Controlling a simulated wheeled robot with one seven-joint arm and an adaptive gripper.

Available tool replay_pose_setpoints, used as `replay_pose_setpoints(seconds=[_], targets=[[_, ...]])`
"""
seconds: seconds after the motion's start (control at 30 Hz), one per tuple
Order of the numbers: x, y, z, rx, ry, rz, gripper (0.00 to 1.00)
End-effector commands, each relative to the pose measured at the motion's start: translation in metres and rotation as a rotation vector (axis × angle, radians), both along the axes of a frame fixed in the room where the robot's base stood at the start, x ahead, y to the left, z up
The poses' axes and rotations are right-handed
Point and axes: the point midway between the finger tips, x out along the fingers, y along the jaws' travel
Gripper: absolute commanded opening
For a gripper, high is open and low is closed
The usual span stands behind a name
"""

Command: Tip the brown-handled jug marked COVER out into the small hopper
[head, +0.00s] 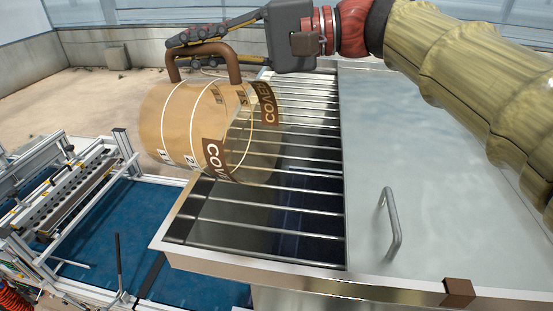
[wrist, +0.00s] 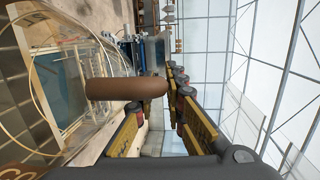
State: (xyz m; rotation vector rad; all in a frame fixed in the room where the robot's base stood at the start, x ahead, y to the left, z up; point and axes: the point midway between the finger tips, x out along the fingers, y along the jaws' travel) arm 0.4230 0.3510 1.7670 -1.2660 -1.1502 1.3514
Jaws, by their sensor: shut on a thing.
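The jug (head: 185,120) is clear-walled with tan contents, white ring lines and brown COVER labels. It is tilted far over on its side above the left part of the small hopper's barred opening (head: 270,218). Its mouth end faces right and down over the bars. My gripper (head: 200,42) is shut on its brown handle (head: 232,62), on top of the jug. The wrist view shows the handle (wrist: 125,87) between the fingers and the clear jug wall at left. I cannot make out any material falling from the mouth.
A smooth grey lid with a bar handle (head: 390,225) covers the hopper's right side. A brown block (head: 458,292) sits on the front rim. The seeder frame with a blue belt (head: 95,210) stands at left. A concrete wall (head: 105,50) is behind.

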Motion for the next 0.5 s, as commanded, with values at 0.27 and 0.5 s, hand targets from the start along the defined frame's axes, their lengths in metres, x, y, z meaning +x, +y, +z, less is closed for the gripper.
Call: replay_pose_setpoints(seconds=[0.27,0.5], targets=[[0.007,0.018,0.002,-0.075,0.03,0.0,0.0],[0.012,0.032,0.006,-0.125,0.049,0.001,0.0]])
